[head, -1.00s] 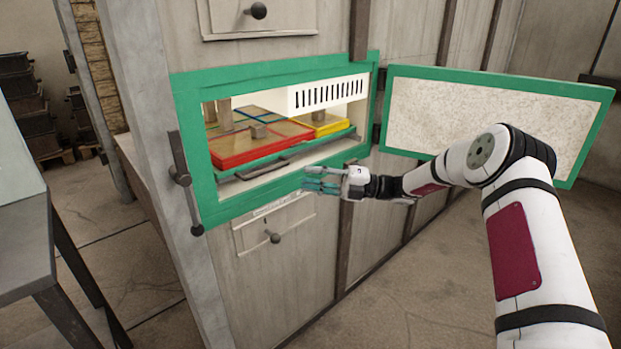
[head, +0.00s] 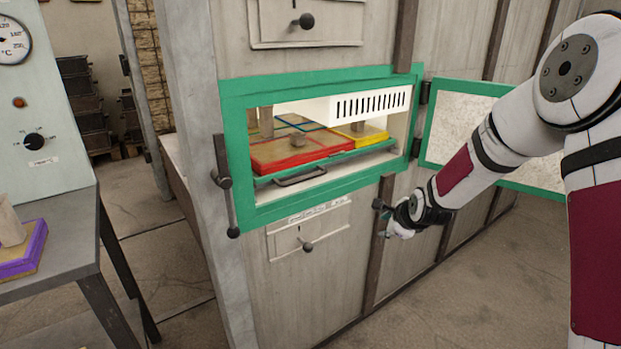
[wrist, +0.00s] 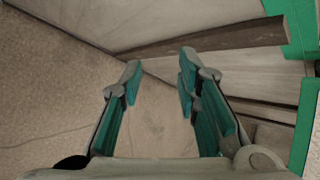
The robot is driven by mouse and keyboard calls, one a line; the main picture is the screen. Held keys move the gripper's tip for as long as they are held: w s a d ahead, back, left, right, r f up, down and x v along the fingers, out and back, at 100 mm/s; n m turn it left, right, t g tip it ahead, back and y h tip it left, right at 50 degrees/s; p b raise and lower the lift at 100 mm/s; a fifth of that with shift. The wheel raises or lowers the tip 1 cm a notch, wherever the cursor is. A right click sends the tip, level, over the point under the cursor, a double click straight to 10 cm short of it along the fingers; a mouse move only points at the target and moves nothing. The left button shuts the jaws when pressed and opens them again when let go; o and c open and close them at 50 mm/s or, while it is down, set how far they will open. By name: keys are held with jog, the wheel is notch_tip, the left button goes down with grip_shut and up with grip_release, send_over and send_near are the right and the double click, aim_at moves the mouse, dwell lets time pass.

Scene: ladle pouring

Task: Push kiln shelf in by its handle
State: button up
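The kiln shelf (head: 349,158) sits inside the green-framed kiln opening in the head view, with red- and yellow-edged tiles on it. Its dark handle (head: 300,178) is at the shelf's front edge, toward the left. My gripper (head: 393,231) is outside, below and to the right of the opening, well apart from the handle. In the wrist view my gripper (wrist: 160,80) is open, with nothing between its teal-padded fingers. The handle is out of the wrist view.
The green-edged kiln door (head: 437,131) stands open at the right, partly behind my arm. A lever (head: 223,180) hangs at the opening's left. A drawer knob (head: 307,246) sticks out below. A grey table (head: 50,240) stands at the left. Floor is clear at the lower right.

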jog(key=a+r+n+t+y, duration=0.2)
jog(key=a+r+n+t, duration=0.1)
jog(key=a+r+n, duration=0.3)
jog(key=n+t+y, duration=0.1)
jog(key=n+y, duration=0.5)
send_near(312, 177)
jog(key=b+x, duration=0.4)
jog(key=x, duration=0.6)
jog(key=shift+w+a+f, duration=0.1)
jog(key=shift+w+a, duration=0.1)
jog(key=shift+a, duration=0.05)
grip_shut()
